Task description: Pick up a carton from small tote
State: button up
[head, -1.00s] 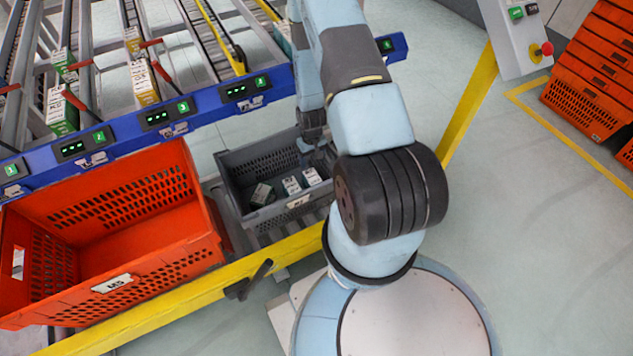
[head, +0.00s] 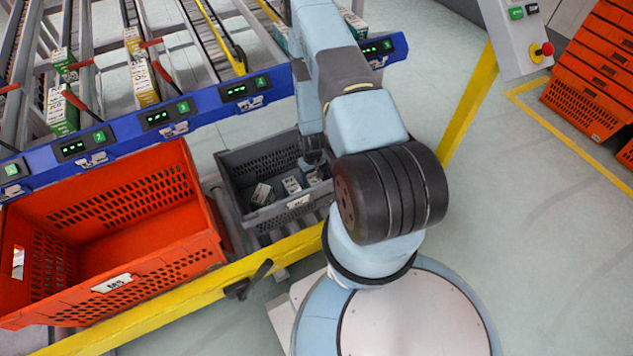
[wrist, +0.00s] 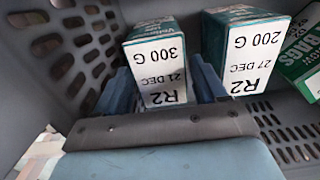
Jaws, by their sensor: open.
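The small grey tote (head: 235,172) holds three visible cartons. In the wrist view a white and green carton marked 300 G (wrist: 158,66) stands between the fingers of my gripper (wrist: 163,88). The gripper is open, with one finger at each side of this carton. A second carton marked 200 G (wrist: 252,50) stands just right of the right finger. A green carton (wrist: 303,58) lies tilted at the right edge; in the head view it is at the tote's left (head: 262,194). In the head view my gripper (head: 313,163) is down inside the tote's right part and partly hides the nearest carton.
The tote's perforated wall (wrist: 62,45) is close on the left in the wrist view. A large, empty-looking orange tote (head: 110,215) stands left of the small tote. A blue rail (head: 215,100) runs behind, and a yellow rail (head: 180,292) runs in front.

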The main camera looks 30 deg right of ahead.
jog(key=shift+f, duration=1.55)
jog(key=shift+c, duration=0.2)
jog(key=c, duration=0.8)
jog(key=shift+c, duration=0.2)
jog(key=shift+r, duration=0.1)
